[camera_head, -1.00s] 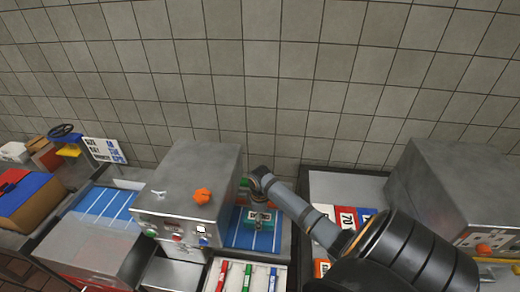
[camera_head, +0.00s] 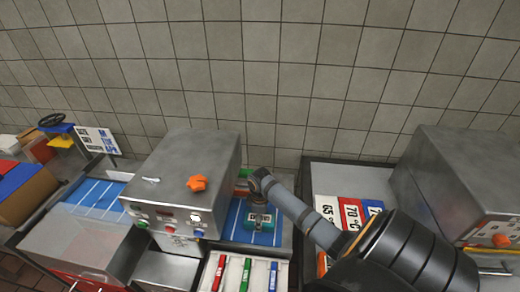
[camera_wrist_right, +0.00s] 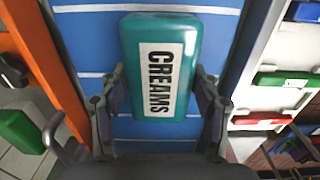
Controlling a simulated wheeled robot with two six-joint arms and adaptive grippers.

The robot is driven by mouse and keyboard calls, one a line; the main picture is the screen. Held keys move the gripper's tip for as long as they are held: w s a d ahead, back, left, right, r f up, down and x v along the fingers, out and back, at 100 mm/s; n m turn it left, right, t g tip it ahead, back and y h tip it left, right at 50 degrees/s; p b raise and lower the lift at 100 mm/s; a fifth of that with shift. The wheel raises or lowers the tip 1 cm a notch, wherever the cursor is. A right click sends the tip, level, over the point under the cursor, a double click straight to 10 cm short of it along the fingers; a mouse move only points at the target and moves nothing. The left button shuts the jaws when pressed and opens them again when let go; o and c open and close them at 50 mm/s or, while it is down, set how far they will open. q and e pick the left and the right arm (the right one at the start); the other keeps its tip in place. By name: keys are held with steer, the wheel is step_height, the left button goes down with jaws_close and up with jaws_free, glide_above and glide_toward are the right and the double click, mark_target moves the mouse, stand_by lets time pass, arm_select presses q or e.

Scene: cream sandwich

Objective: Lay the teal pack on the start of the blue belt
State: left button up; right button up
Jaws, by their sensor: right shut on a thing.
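The teal pack (camera_head: 258,219), a box with a white label, shows over the blue belt (camera_head: 238,233) right of the grey machine. In the right wrist view the pack (camera_wrist_right: 188,62) reads CREAMS, its long side roughly along the view's vertical. My right gripper (camera_wrist_right: 160,92) is shut on it, one finger at each long side near its lower end. White cross lines of the belt (camera_wrist_right: 85,42) run behind the pack. I cannot tell whether the pack touches the belt. In the head view my right wrist partly covers the area above the pack. My left gripper is not in view.
The grey machine (camera_head: 182,170) with an orange knob stands left of the belt section. A white tray (camera_head: 208,272) with red, green and blue items lies in front. Numbered cards (camera_head: 352,210) lie to the right, beside another grey machine (camera_head: 465,180).

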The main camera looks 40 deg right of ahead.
steer(key=o, duration=1.3)
steer(key=shift+c, duration=0.2)
steer(key=shift+r, duration=0.1)
step_height(320, 180, up, 12)
